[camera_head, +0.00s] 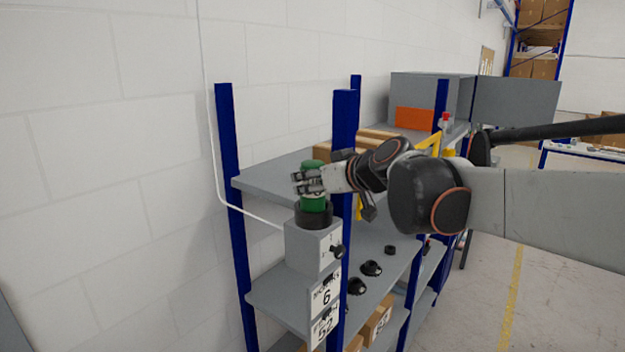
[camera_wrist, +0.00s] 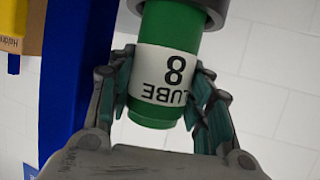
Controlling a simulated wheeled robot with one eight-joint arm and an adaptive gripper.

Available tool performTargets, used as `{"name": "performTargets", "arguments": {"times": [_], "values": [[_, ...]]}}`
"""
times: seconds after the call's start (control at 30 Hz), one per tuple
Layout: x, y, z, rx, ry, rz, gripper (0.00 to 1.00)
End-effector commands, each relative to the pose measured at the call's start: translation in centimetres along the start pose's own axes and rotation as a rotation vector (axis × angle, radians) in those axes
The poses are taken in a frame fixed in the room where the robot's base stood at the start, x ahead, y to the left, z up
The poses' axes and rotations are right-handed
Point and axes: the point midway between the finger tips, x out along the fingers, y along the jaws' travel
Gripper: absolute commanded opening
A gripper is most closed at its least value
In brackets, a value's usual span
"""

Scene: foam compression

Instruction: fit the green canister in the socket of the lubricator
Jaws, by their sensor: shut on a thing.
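The green canister (camera_head: 313,202) is upright over the grey box of the lubricator (camera_head: 310,247). Its lower end meets the black round socket (camera_head: 314,217); how deep it sits in it I cannot tell. My gripper (camera_head: 309,183) comes from the right and is shut on the canister around its middle. In the wrist view the canister (camera_wrist: 178,22) appears upside down, with a white label reading "LUBE 8" between the two fingers of my gripper (camera_wrist: 165,95). One end of it meets a grey ring (camera_wrist: 212,14), the socket's rim.
Blue shelf posts (camera_head: 344,130) stand close beside the lubricator and my wrist. Black knobs (camera_head: 371,268) lie on the lower grey shelf (camera_head: 275,295). A cardboard box (camera_head: 325,152) is on the upper shelf. A white wall is behind.

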Motion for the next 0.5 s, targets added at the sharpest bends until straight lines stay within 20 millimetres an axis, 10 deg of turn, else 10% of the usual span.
{"name": "performTargets", "arguments": {"times": [0.5], "values": [[0.39,0.00,0.90,0.000,0.000,0.000,0.16]]}}
